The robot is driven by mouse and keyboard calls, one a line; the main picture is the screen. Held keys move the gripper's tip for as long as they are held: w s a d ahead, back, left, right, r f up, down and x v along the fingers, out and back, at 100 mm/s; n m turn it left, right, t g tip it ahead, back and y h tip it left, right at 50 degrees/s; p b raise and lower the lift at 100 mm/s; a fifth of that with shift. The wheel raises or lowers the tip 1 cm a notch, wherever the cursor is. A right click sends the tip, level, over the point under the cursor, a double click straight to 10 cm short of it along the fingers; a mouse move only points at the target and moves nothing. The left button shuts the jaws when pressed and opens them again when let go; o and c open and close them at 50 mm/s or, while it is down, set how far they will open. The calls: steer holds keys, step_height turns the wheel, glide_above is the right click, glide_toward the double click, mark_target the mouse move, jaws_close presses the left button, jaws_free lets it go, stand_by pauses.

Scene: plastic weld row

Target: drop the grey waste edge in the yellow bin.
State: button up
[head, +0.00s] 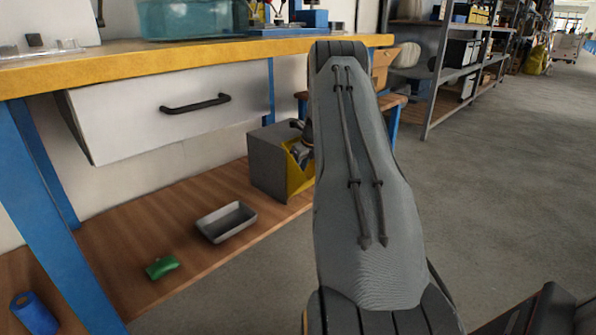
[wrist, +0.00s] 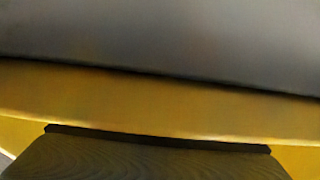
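A box with a grey side and a yellow face (head: 298,181), the only bin-like thing with yellow on it, stands on the low wooden shelf in the head view. My gripper (head: 301,149) is at this box, partly hidden behind my own arm; its fingertips cannot be made out. The wrist view is filled by a blurred grey surface, a yellow band (wrist: 150,102) close to the camera, and a dark flat part at the bottom. I cannot make out the grey waste edge in either view, nor whether my gripper holds it.
A grey tray (head: 227,221), a green piece (head: 162,267) and a blue cylinder (head: 33,313) lie on the low shelf (head: 150,232). The yellow-edged workbench (head: 190,60) with a white drawer (head: 150,110) overhangs it. Open floor (head: 500,200) lies to the right.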

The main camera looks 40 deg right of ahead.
steer(key=shift+r, duration=0.4)
steer(key=p+v, duration=0.3)
steer(key=v, duration=0.4)
steer(key=shift+r+p, duration=0.35)
steer(key=shift+r, duration=0.1)
steer(key=shift+s, duration=0.15)
